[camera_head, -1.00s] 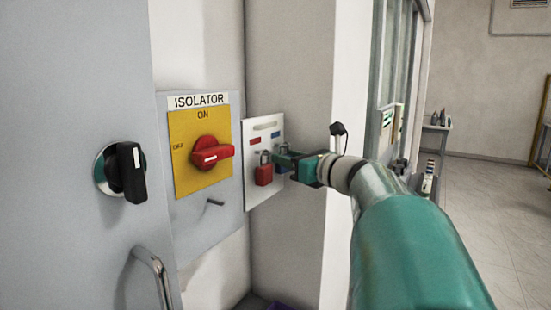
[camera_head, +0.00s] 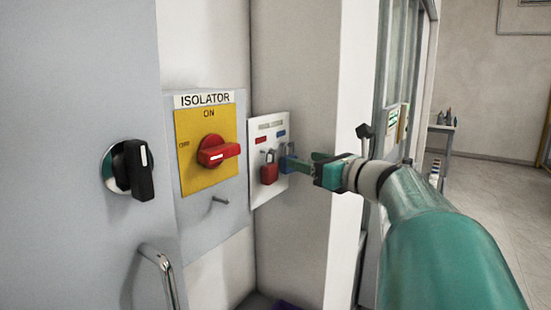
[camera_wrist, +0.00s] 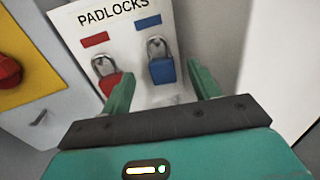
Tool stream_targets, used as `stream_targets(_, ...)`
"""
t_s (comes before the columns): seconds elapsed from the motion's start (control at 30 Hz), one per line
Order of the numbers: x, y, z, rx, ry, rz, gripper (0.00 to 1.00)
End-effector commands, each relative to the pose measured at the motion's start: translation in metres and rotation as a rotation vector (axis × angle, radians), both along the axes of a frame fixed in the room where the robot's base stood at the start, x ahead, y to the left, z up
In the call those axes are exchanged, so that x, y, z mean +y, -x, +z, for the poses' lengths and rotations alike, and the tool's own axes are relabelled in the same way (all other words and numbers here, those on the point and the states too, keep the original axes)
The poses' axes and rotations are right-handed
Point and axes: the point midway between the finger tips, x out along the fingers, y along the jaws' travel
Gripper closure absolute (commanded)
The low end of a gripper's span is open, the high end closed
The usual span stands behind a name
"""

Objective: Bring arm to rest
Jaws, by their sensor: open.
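My gripper (camera_head: 303,164) is open and empty in front of the white padlock board (camera_head: 262,125), on the right side of the board. In the wrist view its two green fingers (camera_wrist: 160,92) stand apart with the blue padlock (camera_wrist: 161,70) between and beyond them. The blue padlock hangs on the board and is partly hidden by the fingers in the head view. The red padlock (camera_head: 269,172) hangs to its left; it also shows in the wrist view (camera_wrist: 109,82), partly behind the left finger. My green arm (camera_head: 440,245) reaches in from the lower right.
The isolator switch (camera_head: 217,151) has a red handle on a yellow plate, left of the board. A black rotary knob (camera_head: 138,170) and a metal door handle (camera_head: 160,272) are on the grey cabinet. A wall edge (camera_head: 350,110) stands close behind the gripper. Open floor (camera_head: 480,185) lies right.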

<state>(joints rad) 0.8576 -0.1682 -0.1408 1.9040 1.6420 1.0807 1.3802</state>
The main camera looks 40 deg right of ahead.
Motion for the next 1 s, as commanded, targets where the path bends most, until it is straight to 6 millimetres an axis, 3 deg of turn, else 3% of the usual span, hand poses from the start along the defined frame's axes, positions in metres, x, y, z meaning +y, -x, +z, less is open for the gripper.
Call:
stream_targets(0.2,-0.004,0.05,0.0,-0.001,0.001,-0.002,0.39)
stream_targets(0.4,-0.006,0.081,0.0,-0.001,0.0,-0.001,0.39)
stream_targets(1.0,-0.007,0.093,0.0,0.0,0.0,0.0,0.39)
